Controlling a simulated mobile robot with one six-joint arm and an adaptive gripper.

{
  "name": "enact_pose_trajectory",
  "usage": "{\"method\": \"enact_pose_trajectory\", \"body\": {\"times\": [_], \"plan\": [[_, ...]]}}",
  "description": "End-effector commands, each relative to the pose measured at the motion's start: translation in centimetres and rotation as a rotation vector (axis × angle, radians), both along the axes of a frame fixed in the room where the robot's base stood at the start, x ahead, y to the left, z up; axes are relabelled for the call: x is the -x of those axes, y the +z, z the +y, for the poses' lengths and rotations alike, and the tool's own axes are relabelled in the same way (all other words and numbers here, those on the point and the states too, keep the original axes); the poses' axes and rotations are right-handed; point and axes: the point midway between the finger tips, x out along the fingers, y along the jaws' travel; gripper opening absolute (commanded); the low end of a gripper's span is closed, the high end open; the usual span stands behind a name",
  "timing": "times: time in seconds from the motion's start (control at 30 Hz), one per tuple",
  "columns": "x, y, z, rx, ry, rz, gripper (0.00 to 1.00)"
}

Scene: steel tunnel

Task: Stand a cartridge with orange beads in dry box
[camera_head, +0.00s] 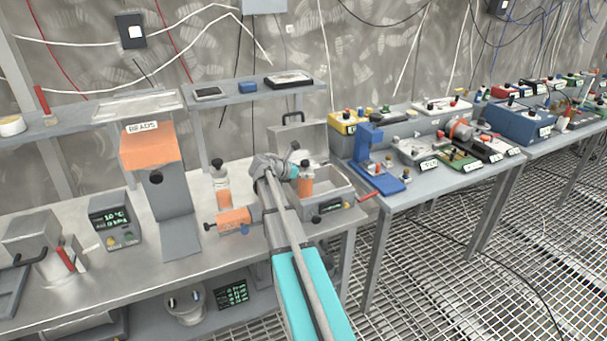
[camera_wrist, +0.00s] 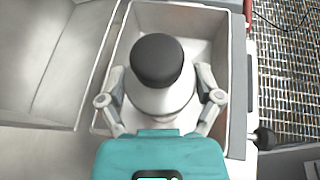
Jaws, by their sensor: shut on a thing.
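My gripper (camera_head: 296,172) is shut on a cartridge with orange beads (camera_head: 306,187). The cartridge is upright, with a black cap that shows from above in the wrist view (camera_wrist: 157,60). The gripper's fingers (camera_wrist: 160,98) press its pale upper part from both sides. The dry box (camera_head: 338,183) is an open grey tray-like box with its lid (camera_head: 299,140) raised behind it. In the wrist view the cartridge is within the box's rim (camera_wrist: 240,75). Its lower end is hidden there, so I cannot tell whether it touches the box floor.
A second cartridge (camera_head: 221,186) stands on the bench left of my arm, behind an orange clamp-like fixture (camera_head: 234,220). The orange-topped BEADS dispenser (camera_head: 150,150) and a digital readout (camera_head: 116,222) are farther left. A blue press-like stand (camera_head: 370,160) is right of the box.

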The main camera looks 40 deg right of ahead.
Motion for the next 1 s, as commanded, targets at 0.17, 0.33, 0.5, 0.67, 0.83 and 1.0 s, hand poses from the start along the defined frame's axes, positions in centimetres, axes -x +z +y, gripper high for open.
{"method": "enact_pose_trajectory", "body": {"times": [0.17, 0.33, 0.5, 0.67, 0.83, 1.0], "plan": [[0.01, -0.32, -0.02, 0.001, 0.000, 0.000, 0.22], [0.02, -0.26, -0.03, 0.000, 0.000, 0.000, 1.00], [0.01, -0.26, -0.03, 0.000, 0.000, 0.000, 1.00], [0.02, -0.25, -0.03, 0.000, 0.000, 0.000, 1.00], [0.02, -0.03, -0.03, 0.000, 0.000, 0.000, 1.00], [0.01, 0.61, 0.86, 0.000, 0.001, 0.000, 1.00]]}}
